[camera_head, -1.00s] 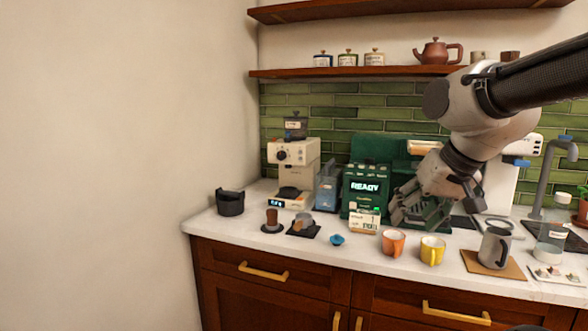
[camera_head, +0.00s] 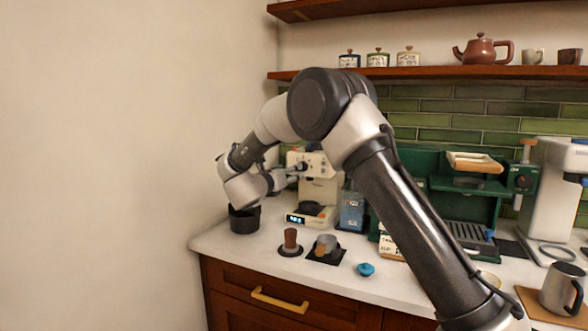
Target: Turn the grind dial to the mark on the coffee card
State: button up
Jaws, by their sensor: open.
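The cream coffee grinder (camera_head: 318,188) stands at the back left of the counter. Its grind dial, on the upper front, is covered by my gripper, so its setting cannot be read. My gripper (camera_head: 298,169) is open and points right, close to the grinder's upper front; I cannot tell whether it touches the dial. The coffee card (camera_head: 388,246) stands on the counter right of the grinder. My arm hides its right part, and its mark is too small to read.
A black bin (camera_head: 244,220) stands below my wrist. A brown tamper (camera_head: 290,243), a metal cup on a dark mat (camera_head: 325,250) and a small blue item (camera_head: 366,269) sit in front. A blue bag (camera_head: 352,208) stands beside the grinder. My forearm crosses the green espresso machine.

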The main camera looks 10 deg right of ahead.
jog(key=x, duration=0.7)
jog(key=shift+w+d+f, duration=0.15)
jog(key=shift+w+d, duration=0.1)
jog(key=c, duration=1)
